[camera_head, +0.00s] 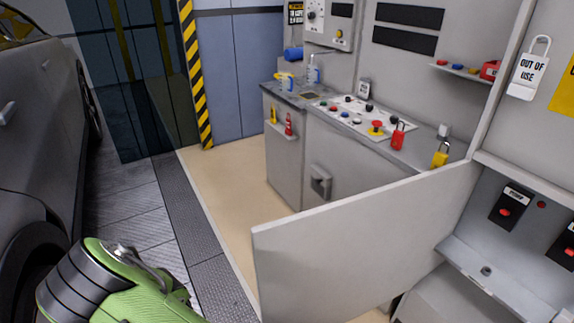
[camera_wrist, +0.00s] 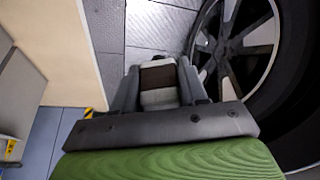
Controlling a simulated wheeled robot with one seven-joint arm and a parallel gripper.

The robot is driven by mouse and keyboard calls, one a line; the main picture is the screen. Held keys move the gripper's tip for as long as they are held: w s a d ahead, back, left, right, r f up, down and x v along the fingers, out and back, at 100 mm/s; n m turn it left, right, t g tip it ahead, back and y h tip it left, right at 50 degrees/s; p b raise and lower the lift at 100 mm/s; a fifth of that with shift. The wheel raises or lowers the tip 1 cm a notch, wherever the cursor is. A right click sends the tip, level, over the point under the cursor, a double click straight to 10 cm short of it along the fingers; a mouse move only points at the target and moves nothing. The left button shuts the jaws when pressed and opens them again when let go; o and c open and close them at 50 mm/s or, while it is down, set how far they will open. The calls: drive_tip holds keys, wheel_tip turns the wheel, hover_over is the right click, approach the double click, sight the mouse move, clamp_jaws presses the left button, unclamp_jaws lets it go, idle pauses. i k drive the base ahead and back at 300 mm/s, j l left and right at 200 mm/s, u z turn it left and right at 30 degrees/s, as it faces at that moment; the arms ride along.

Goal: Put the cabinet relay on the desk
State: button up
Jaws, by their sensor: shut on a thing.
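A small block, pale with a dark brown middle (camera_wrist: 158,78), sits between the fingers of my gripper (camera_wrist: 158,88) in the wrist view; it appears to be the cabinet relay. My gripper is shut on it, with grey floor and a car wheel behind. In the head view only my green arm shows at the lower left; the gripper and block are out of frame. The desk (camera_head: 335,150) is a grey console against the back wall, with buttons on its sloped panel. The open cabinet (camera_head: 470,205) is at the right, with dark relay-like modules (camera_head: 511,207) inside.
The open cabinet door (camera_head: 350,240) juts out between my arm and the desk. A car (camera_head: 35,130) stands close on the left. Bottles (camera_head: 287,82), a red padlock (camera_head: 397,138) and a yellow padlock (camera_head: 440,154) are at the desk. The beige floor (camera_head: 225,195) is clear.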

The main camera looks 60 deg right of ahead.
sight(429, 147)
drive_tip(key=i+z, duration=0.4)
drive_tip(key=i+j+z, duration=0.1)
drive_tip(key=i+z, duration=0.25)
drive_tip(key=i+j+z, duration=0.15)
drive_tip(key=z, duration=0.25)
drive_tip(key=i+j+z, duration=0.4)
drive_tip(key=k+l, duration=0.05)
drive_tip(key=l, duration=0.05)
